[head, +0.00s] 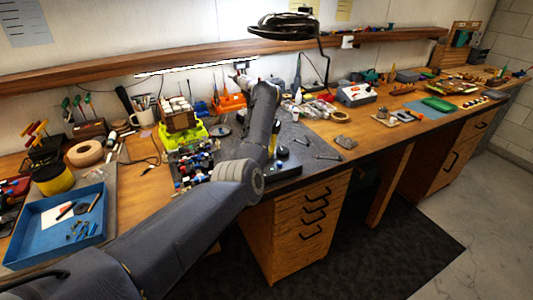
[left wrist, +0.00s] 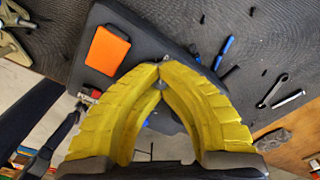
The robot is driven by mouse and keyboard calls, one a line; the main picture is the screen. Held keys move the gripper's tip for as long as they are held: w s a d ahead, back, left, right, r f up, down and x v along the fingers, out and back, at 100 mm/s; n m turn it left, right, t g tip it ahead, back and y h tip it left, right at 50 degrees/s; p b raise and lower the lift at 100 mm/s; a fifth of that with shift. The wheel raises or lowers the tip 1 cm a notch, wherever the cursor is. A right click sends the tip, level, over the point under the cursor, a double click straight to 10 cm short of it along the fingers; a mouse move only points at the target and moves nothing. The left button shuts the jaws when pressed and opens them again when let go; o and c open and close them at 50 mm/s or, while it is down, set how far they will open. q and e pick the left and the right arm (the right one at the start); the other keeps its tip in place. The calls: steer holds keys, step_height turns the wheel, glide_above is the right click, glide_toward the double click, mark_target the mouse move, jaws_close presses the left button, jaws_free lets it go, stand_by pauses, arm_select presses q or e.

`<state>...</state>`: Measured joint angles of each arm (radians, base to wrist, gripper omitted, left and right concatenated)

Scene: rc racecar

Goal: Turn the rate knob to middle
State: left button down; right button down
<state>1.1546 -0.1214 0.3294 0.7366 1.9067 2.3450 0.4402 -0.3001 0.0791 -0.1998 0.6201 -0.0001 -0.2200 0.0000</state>
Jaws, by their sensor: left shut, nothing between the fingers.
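My left gripper (head: 275,138) reaches down to a black device (head: 283,166) on the grey work mat. In the left wrist view its yellow fingers (left wrist: 180,62) meet at the tips, shut with nothing between them. The fingers are over the black device (left wrist: 118,22), which has an orange rectangle (left wrist: 108,50) on its top. I cannot make out the rate knob; the fingers cover part of the device. Whether the fingertips touch it I cannot tell. My right gripper is not in view.
Wrenches (head: 327,156) and a grey stone (head: 345,142) lie right of the device. Left of it is a crowded tray of small parts (head: 192,165). A blue tray (head: 55,236) is at the far left. A lamp (head: 284,26) hangs above the bench.

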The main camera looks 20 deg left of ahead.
arm_select(q)
steer(key=shift+m, duration=0.4)
steer(key=c, duration=1.3)
jaws_free()
steer(key=shift+c, duration=0.2)
